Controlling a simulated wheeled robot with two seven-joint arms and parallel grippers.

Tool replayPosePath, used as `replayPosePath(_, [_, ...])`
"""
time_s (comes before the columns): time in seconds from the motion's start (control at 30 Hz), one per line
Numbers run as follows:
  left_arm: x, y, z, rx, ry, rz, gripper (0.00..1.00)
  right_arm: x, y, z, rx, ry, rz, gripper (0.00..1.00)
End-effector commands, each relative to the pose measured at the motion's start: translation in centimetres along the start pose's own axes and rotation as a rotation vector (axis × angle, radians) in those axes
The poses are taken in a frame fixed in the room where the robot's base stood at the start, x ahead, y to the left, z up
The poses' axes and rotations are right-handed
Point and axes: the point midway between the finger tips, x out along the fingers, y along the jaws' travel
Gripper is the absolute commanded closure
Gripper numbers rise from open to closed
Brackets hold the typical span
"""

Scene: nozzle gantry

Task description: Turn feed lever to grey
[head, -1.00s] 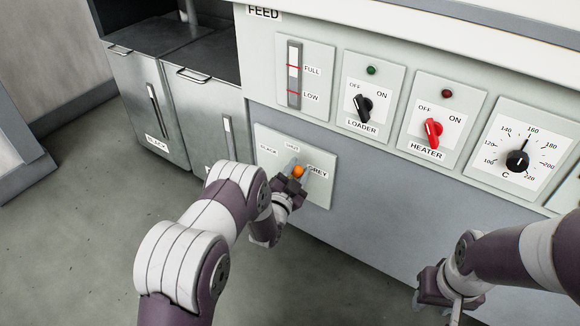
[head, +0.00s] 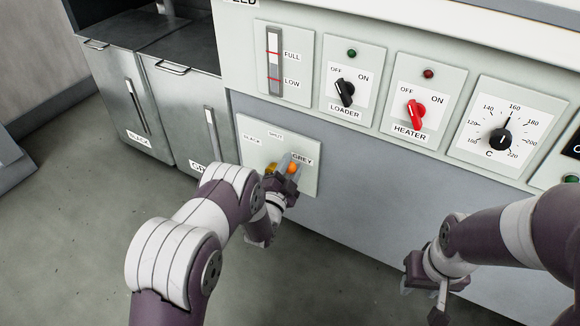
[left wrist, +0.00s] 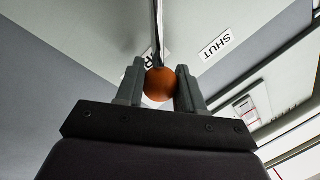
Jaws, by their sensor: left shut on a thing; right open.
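The feed lever's orange knob (head: 292,168) is at the pale plate (head: 252,160) with labels BLACK, SHUT and GREY. It stands just below and left of the GREY label (head: 302,159) in the head view. My left gripper (head: 285,175) is shut on the knob. In the left wrist view the knob (left wrist: 159,85) sits between the two fingers of the left gripper (left wrist: 160,92). The lever's thin shaft (left wrist: 158,35) runs up from it across the partly hidden GREY label, with SHUT (left wrist: 215,44) to the right. My right gripper (head: 420,280) is open, low at the right, away from the plate.
Two grey bins (head: 116,95) stand at the left. The floor in front is clear.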

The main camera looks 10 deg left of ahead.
Motion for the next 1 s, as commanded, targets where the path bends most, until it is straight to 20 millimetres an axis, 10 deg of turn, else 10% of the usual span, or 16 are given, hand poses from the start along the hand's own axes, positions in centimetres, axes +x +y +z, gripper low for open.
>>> replayPosePath(0.07, [-0.2, 0.3, 0.1, 0.0, -0.002, 0.009, 1.0, 0.0, 0.0, 0.0, 0.0, 0.0, 0.0, 0.57])
replayPosePath(0.1, [-0.2, 0.4, 0.1, 0.0, -0.002, 0.01, 0.5, 0.0, 0.0, 0.0, 0.0, 0.0, 0.0, 0.57])
replayPosePath(0.13, [-0.2, 0.4, 0.1, 0.0, -0.002, 0.009, 0.4, 0.0, 0.0, 0.0, 0.0, 0.0, 0.0, 0.57])
replayPosePath(0.53, [-1.2, -0.1, -0.1, -0.001, -0.003, 0.007, 0.38, -0.9, 0.0, -0.1, 0.0, 0.0, 0.0, 0.57])
replayPosePath(1.0, [-12.0, 0.0, -0.1, -0.001, -0.003, 0.008, 0.38, -5.1, 0.0, -0.6, 0.0, 0.0, 0.0, 0.57])
